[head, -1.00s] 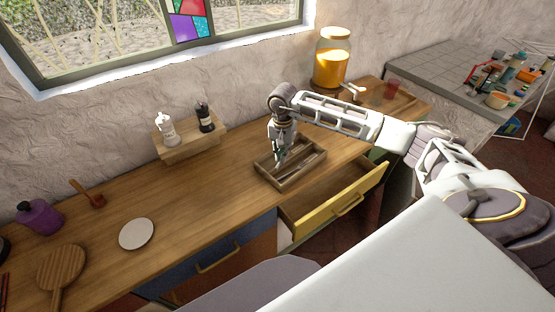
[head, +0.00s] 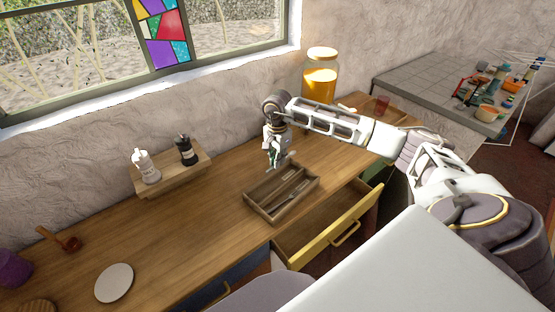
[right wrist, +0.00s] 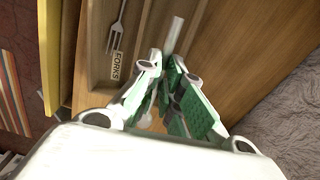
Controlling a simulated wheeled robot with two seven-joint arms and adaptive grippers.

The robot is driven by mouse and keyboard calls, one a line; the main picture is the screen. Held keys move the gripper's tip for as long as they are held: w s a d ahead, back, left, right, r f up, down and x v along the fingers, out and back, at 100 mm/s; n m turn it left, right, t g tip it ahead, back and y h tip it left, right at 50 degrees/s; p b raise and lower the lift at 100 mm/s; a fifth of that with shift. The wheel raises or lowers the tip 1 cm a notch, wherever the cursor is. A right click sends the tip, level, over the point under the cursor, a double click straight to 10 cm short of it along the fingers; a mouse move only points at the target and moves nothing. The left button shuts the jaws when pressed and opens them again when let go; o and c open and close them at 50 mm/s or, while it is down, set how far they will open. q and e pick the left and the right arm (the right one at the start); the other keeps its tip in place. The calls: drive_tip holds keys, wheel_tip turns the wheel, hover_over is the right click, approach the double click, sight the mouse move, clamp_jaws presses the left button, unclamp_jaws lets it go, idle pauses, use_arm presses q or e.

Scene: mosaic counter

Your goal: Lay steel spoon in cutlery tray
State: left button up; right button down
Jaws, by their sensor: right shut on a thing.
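The wooden cutlery tray (head: 297,205) sits on the counter behind the open yellow drawer. In the right wrist view a fork (right wrist: 117,30) lies in a compartment labelled FORKS. My right gripper (head: 277,164) is above the tray's back left edge in the head view. In the right wrist view the right gripper (right wrist: 165,95) is shut on the steel spoon (right wrist: 174,34), whose pale grey handle sticks out past the fingers. The fingers hide much of the spoon. My left gripper is not in view.
The yellow drawer (head: 335,228) stands open in front of the tray. A small wooden shelf (head: 172,174) with two bottles is at the left, and a large amber jar (head: 320,80) stands at the back. A white disc (head: 114,283) lies on the counter, with clear wood between.

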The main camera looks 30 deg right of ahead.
drive_tip(key=shift+f+b, duration=0.35)
drive_tip(key=shift+f, duration=0.55)
drive_tip(key=shift+f+b, duration=0.3)
drive_tip(key=shift+f, duration=0.5)
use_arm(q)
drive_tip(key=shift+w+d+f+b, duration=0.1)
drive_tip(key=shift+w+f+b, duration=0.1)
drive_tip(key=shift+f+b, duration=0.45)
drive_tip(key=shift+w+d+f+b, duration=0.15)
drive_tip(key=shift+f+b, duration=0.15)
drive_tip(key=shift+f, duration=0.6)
use_arm(e)
drive_tip(key=shift+f, duration=1.25)
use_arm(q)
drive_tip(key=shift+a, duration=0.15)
use_arm(e)
drive_tip(key=c, duration=1.5)
unclamp_jaws()
